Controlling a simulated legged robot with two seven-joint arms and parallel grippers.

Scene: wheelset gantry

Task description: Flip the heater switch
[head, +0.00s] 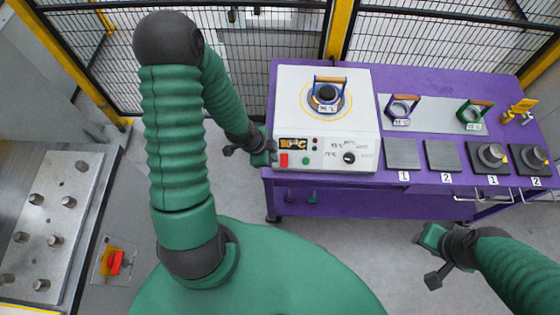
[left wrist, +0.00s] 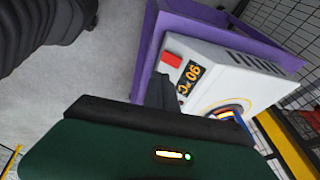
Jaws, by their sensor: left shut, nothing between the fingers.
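The heater (head: 327,95) is a white box on the purple table, with a ring-shaped part seated on its top. Its red switch (head: 284,160) is at the lower left of the front panel, below a small lit display. In the left wrist view the red switch (left wrist: 172,60) is beside the display (left wrist: 188,76), which reads about 90 °C. My left gripper (head: 271,147) is shut and empty, close by the heater's front left corner. Its dark finger (left wrist: 160,90) points toward the switch side, with no clear contact. My right gripper (head: 430,240) hangs over the floor in front of the table.
A dial (head: 348,158) sits right of the switch. Two handled rings (head: 400,108) (head: 472,115), dark square pads and metal parts stand to the right on the table (head: 440,178). A black mesh fence (head: 270,50) runs behind. Grey floor is clear in front.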

